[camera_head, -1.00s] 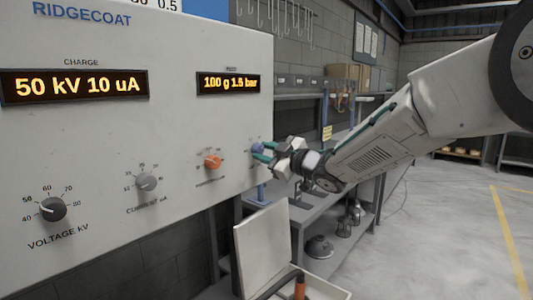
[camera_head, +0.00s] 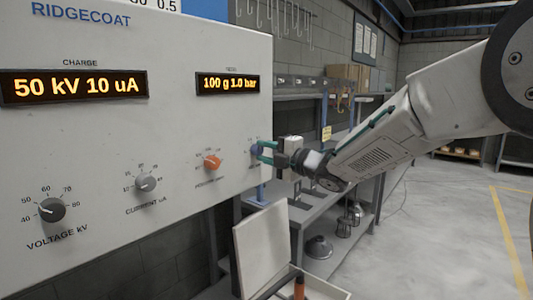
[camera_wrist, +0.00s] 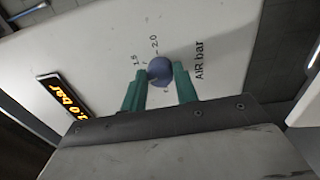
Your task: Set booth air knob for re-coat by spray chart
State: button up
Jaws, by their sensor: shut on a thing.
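The blue air knob (camera_head: 255,149) sits at the right end of the knob row on the white control panel (camera_head: 110,130). In the wrist view the same knob (camera_wrist: 159,70) lies between the two green fingers of my gripper (camera_wrist: 160,86), beside the printing "AIR bar" with marks 1.5 and 2.0. My gripper (camera_head: 266,151) is shut on it. The left display (camera_head: 75,87) reads "50 kV 10 uA". The spray chart cannot be made out; only a cut-off sign (camera_head: 155,5) shows at the top.
An orange knob (camera_head: 213,162), a grey current knob (camera_head: 146,184) and a dark voltage knob (camera_head: 52,210) sit left of the air knob. A grey bench (camera_head: 340,160) is behind my arm.

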jog(key=shift+s+a+n, duration=0.1)
jog(key=shift+n, duration=1.6)
jog(key=o, duration=1)
jog(key=shift+c, duration=0.2)
jog(key=shift+s+d, duration=0.25)
jog(key=shift+d, duration=0.2)
jog(key=v, duration=0.6)
jog(key=shift+s+d, duration=0.25)
jog(key=shift+d, duration=0.05)
